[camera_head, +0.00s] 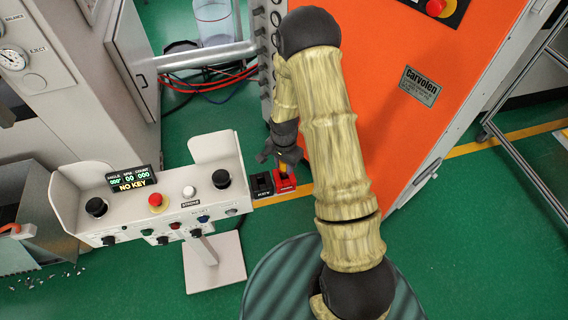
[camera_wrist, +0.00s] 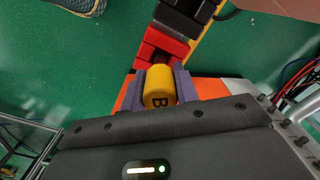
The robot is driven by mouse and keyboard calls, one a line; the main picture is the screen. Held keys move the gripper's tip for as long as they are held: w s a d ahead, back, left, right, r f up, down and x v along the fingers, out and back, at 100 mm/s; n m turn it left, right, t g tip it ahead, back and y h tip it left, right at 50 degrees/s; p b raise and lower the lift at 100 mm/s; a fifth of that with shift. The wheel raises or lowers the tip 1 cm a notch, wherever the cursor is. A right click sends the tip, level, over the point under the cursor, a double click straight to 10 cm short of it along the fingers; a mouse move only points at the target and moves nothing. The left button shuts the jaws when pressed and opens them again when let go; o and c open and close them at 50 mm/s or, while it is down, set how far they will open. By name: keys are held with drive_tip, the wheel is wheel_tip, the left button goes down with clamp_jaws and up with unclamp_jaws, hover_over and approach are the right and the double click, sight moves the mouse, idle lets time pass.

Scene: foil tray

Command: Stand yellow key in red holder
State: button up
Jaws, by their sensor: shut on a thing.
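The yellow key (camera_wrist: 159,88), marked with a dark letter B, is between the fingers of my gripper (camera_wrist: 160,86) in the wrist view. The gripper is shut on it. The red holder (camera_wrist: 160,43) lies just beyond the key, and a dark shaft of the key meets it. I cannot tell how far the shaft goes in. In the head view, my gripper (camera_head: 283,165) is right over the red holder (camera_head: 284,184), and a little of the yellow key shows between them.
A black holder (camera_head: 261,185) stands directly left of the red one. The control console (camera_head: 125,187) with buttons and a "NO KEY" display is to the left. The large orange cabinet (camera_head: 410,90) is close on the right of my arm.

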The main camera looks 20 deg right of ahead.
sight(284, 180)
drive_tip(key=shift+w+f+b, duration=0.2)
drive_tip(key=shift+f+b, duration=0.7)
drive_tip(key=shift+f, duration=0.55)
drive_tip(key=shift+d, duration=0.15)
drive_tip(key=shift+s+d, duration=0.1)
drive_tip(key=shift+a, duration=0.2)
drive_tip(key=o, duration=1)
drive_tip(key=shift+a, duration=0.1)
drive_tip(key=shift+o, duration=0.5)
drive_tip(key=shift+s, duration=0.1)
